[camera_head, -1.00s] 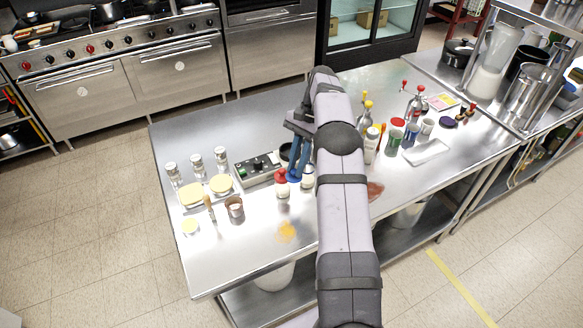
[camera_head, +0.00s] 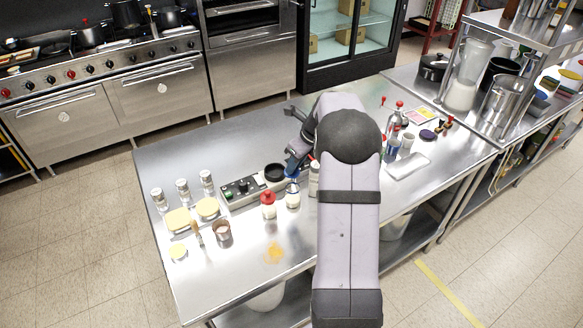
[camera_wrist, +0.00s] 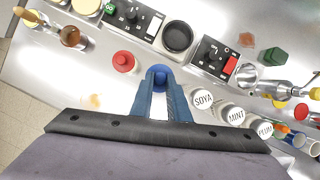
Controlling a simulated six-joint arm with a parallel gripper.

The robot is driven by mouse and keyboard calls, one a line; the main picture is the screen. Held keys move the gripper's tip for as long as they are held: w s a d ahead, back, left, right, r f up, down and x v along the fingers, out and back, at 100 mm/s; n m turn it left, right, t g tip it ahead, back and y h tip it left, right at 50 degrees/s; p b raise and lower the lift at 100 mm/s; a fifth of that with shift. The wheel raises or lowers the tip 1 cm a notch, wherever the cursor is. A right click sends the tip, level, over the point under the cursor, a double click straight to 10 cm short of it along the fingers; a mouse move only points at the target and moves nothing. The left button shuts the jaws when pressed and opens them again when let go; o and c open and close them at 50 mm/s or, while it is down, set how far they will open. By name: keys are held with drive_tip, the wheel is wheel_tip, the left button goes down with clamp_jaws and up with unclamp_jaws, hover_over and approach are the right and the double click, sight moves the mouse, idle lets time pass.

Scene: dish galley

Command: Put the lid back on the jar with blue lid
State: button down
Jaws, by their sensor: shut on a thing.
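My gripper (camera_wrist: 160,87) is shut on the blue lid (camera_wrist: 160,72), which sits between the blue fingertips in the wrist view. In the head view, my gripper (camera_head: 293,163) is above an open-looking pale jar (camera_head: 293,195), with the blue lid (camera_head: 291,173) close over the jar's top. I cannot tell whether the lid touches the jar. In the wrist view the jar is hidden under the lid and fingers. A jar with a red lid (camera_head: 268,204) stands just left of it; its lid also shows in the wrist view (camera_wrist: 123,61).
A control panel with knobs (camera_head: 241,189) and a black round bowl (camera_wrist: 177,37) lie behind the jars. White-lidded containers marked SOYA (camera_wrist: 203,98), MINT (camera_wrist: 231,114) and PLUM stand close on the right. A yellow spill (camera_head: 274,252) marks the front area, otherwise clear.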

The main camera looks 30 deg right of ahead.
sight(296, 173)
drive_tip(key=shift+d+m, duration=0.15)
drive_tip(key=shift+m, duration=0.15)
drive_tip(key=shift+f, duration=0.15)
wheel_tip(296, 173, down, 4)
drive_tip(key=b, duration=0.4)
drive_tip(key=shift+b, duration=0.35)
drive_tip(key=shift+f+b, duration=0.4)
drive_tip(key=shift+f, duration=0.6)
drive_tip(key=shift+r+p, duration=0.1)
drive_tip(key=shift+p, duration=0.75)
idle(0.6)
drive_tip(key=shift+f+p, duration=0.2)
drive_tip(key=shift+p, duration=0.45)
idle(1.8)
drive_tip(key=c, duration=1.1)
unclamp_jaws()
